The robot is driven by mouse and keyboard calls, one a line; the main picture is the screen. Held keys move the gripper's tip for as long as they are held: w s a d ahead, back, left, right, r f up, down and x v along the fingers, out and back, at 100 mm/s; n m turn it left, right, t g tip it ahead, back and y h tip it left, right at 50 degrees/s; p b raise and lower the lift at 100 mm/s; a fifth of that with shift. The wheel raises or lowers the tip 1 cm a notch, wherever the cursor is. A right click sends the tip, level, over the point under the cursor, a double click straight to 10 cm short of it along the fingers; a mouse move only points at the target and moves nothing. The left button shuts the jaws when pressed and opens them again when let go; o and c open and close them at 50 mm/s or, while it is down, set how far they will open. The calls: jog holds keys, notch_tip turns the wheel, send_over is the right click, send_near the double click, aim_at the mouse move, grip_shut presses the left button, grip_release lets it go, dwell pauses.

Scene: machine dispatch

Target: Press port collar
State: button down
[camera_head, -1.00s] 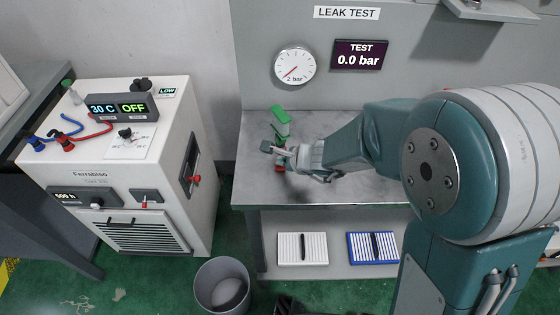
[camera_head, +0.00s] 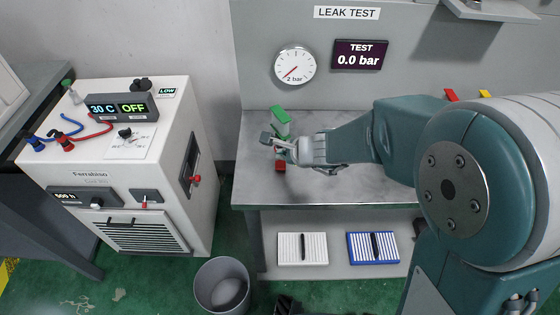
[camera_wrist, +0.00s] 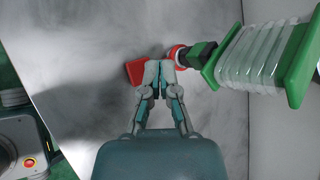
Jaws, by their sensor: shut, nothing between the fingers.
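In the wrist view, my gripper (camera_wrist: 160,70) has its fingertips together with nothing between them. A red collar ring (camera_wrist: 176,53) sits just right of the fingertips, at the end of a black and green fitting (camera_wrist: 200,52). The fitting joins a clear ribbed body with green end plates (camera_wrist: 288,65). A red piece (camera_wrist: 136,71) shows just left of the fingers, partly behind them. I cannot tell whether the fingers touch the ring. In the head view, my gripper (camera_head: 268,139) is over the left part of the bench, in front of the green part (camera_head: 281,114).
The grey bench (camera_head: 330,187) carries this fixture. A gauge (camera_head: 295,65) and a display reading 0.0 bar (camera_head: 360,55) are on the wall panel behind. A white machine (camera_head: 130,165) stands left, and a bin (camera_head: 222,285) on the floor.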

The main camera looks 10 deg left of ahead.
aim_at(283, 166)
jog(key=shift+r, duration=2.5)
jog(key=shift+d+r, duration=0.15)
jog(key=shift+r, duration=0.05)
jog(key=s+d+r+n+h, duration=0.3)
jog(key=s+d+n, duration=0.5)
jog(key=d, duration=0.5)
jog(key=s+d+r+n+h, duration=0.4)
jog(key=s+d+r+n, duration=0.2)
jog(key=s+d, duration=0.5)
jog(key=d+n, duration=0.2)
jog(key=shift+s+d+h, duration=0.3)
jog(key=shift+s, duration=0.05)
